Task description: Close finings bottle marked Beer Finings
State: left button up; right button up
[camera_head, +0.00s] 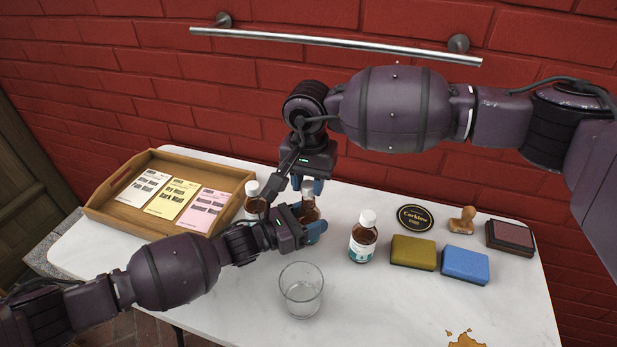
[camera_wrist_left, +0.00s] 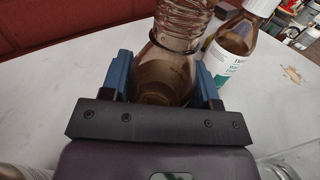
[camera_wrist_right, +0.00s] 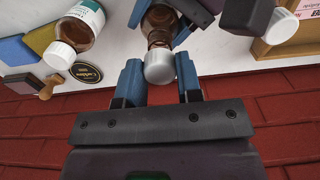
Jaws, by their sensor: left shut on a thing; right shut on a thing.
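A brown glass bottle (camera_head: 308,212) stands near the middle of the table; it also shows in the left wrist view (camera_wrist_left: 165,80). My left gripper (camera_head: 312,230) is shut around its body. The threads of its neck show in the left wrist view, and the top is cut off. My right gripper (camera_head: 308,186) is above it, pointing down, shut on a pale cap (camera_wrist_right: 159,67). The cap is in line with the neck; I cannot tell if it is seated. The bottle's label is hidden, so I cannot read its marking.
Capped brown bottles stand on the left (camera_head: 252,188) and right (camera_head: 363,240). A clear glass (camera_head: 301,290) is in front. A wooden tray (camera_head: 112,215) with cards is at left. Sponges (camera_head: 413,252), a round badge (camera_head: 415,217), a stamp (camera_head: 462,221) and an ink pad (camera_head: 510,237) lie right.

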aim_at(308, 219)
jog(key=shift+f, duration=0.1)
jog(key=shift+f, duration=0.8)
jog(key=shift+f, duration=0.5)
dwell(0.5)
